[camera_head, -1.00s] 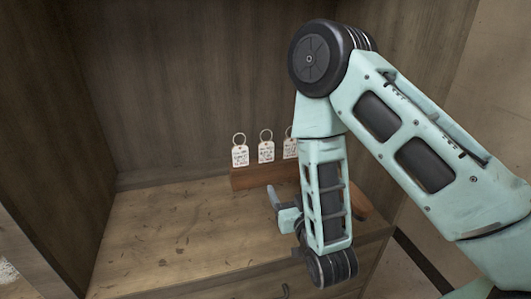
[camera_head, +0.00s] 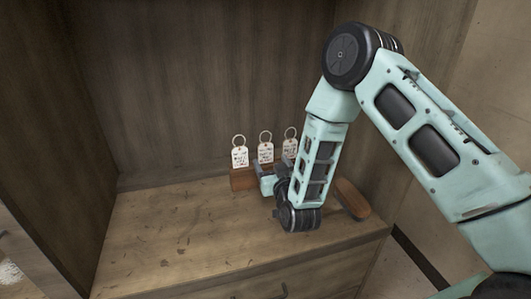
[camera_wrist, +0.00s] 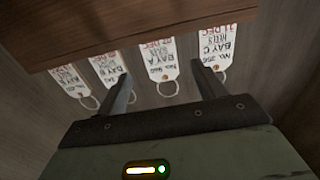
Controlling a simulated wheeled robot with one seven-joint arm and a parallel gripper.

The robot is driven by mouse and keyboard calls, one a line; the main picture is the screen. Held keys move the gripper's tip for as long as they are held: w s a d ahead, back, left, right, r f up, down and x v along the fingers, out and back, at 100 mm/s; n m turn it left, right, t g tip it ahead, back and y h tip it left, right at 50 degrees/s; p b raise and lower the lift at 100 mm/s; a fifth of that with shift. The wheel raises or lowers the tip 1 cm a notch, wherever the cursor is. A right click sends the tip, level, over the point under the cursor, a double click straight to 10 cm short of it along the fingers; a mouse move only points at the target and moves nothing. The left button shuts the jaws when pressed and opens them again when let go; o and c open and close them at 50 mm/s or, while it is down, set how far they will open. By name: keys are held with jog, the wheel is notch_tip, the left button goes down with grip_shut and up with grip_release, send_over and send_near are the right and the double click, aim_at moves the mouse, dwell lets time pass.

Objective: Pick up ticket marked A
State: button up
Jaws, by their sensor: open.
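Several white paper tickets with metal rings stand in a row in a brown wooden block (camera_head: 243,181) at the back of the bench. In the wrist view they appear upside down. The ticket marked BAY A (camera_wrist: 158,60) is between my finger tips, apart from both. A BAY B ticket (camera_wrist: 110,65) is to its left and a BAY C ticket (camera_wrist: 217,48) to its right. My gripper (camera_wrist: 163,70) is open and empty, close to the A ticket's ring. In the head view my gripper (camera_head: 263,172) is just in front of the block; the writing is too small to read there.
Another ticket (camera_wrist: 68,80) is at the far left in the wrist view. A brown rounded wooden object (camera_head: 352,198) lies on the bench right of my arm. Cabinet walls close the back and sides. The bench top (camera_head: 170,235) is clear at left.

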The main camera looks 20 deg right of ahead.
aim_at(266, 154)
jog(key=shift+w+f, duration=0.1)
jog(key=shift+w, duration=1.75)
jog(key=c, duration=1.1)
jog(key=shift+o, duration=0.2)
